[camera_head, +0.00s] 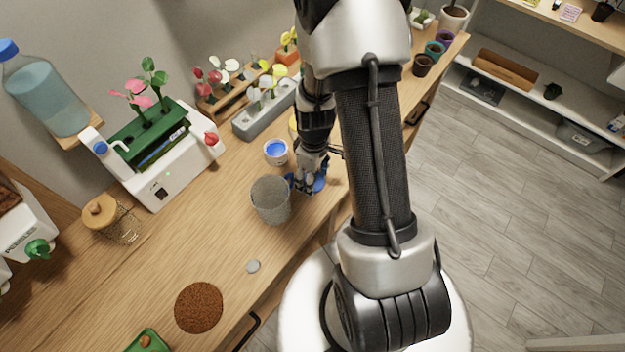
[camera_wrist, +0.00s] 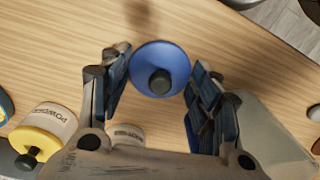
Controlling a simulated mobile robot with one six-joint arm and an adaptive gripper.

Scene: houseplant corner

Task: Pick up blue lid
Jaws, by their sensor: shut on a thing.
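The blue lid (camera_wrist: 172,58) is a round disc with a dark knob (camera_wrist: 160,82) in its middle. In the wrist view it sits between the two fingers of my gripper (camera_wrist: 158,88), with its left and right edges against the finger pads. My gripper is shut on it. In the head view my gripper (camera_head: 307,181) is over the wooden table near its front edge, and part of the blue lid (camera_head: 320,184) shows beside the fingers. I cannot tell whether the lid touches the table.
A grey bucket (camera_head: 271,203) stands just left of my gripper. A white jar with blue inside (camera_head: 276,152) stands behind it. A yellow-lidded jar (camera_wrist: 40,142) shows in the wrist view. A grey disc (camera_head: 253,266) and a brown round mat (camera_head: 199,307) lie nearer the front.

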